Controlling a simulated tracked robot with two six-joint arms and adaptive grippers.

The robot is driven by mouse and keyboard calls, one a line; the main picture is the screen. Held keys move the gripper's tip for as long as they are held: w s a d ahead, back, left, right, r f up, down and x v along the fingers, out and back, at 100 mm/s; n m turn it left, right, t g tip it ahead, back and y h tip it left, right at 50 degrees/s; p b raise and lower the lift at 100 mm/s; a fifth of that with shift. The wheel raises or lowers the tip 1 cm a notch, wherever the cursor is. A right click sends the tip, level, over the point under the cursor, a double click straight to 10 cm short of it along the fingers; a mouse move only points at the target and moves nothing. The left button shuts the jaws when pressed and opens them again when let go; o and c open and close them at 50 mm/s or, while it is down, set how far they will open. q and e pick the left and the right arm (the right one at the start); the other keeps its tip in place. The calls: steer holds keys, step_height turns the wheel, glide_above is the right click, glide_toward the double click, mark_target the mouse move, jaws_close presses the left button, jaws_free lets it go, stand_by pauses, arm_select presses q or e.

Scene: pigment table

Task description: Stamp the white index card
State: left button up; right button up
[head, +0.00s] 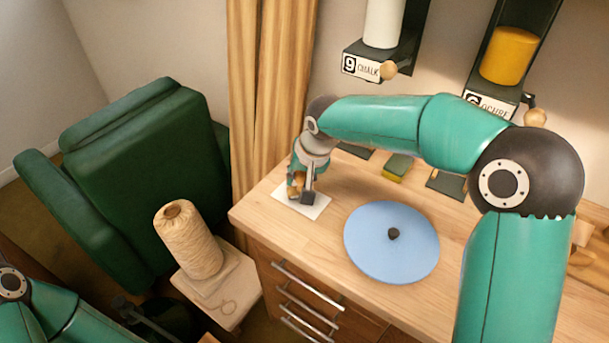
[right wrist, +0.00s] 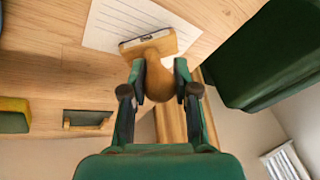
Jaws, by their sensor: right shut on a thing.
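The white index card (head: 316,208) lies on the wooden table near its left end. Its ruled lines show in the right wrist view (right wrist: 112,22). My right gripper (head: 303,192) is over the card, pointing down. In the right wrist view my right gripper (right wrist: 162,80) is shut on the rounded handle of a wooden stamp (right wrist: 150,45). The stamp's block overlaps the card's edge in that view. I cannot tell whether its face touches the card. My left arm shows at the lower left of the head view, but its gripper cannot be made out.
A blue disc (head: 375,245) with a dark knob lies right of the card. A green-and-yellow block (head: 397,167) is behind it. Chalk (head: 384,22) and ochre (head: 509,55) dispensers hang at the back. A green armchair (head: 145,165) and a twine spool (head: 188,240) stand left.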

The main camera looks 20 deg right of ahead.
steer(key=shift+s+f+b, duration=0.15)
steer(key=shift+f+b, duration=0.5)
steer(key=shift+f, duration=0.05)
stand_by(1.6)
steer(key=shift+r+p, duration=2.6)
steer(key=shift+r, duration=1.1)
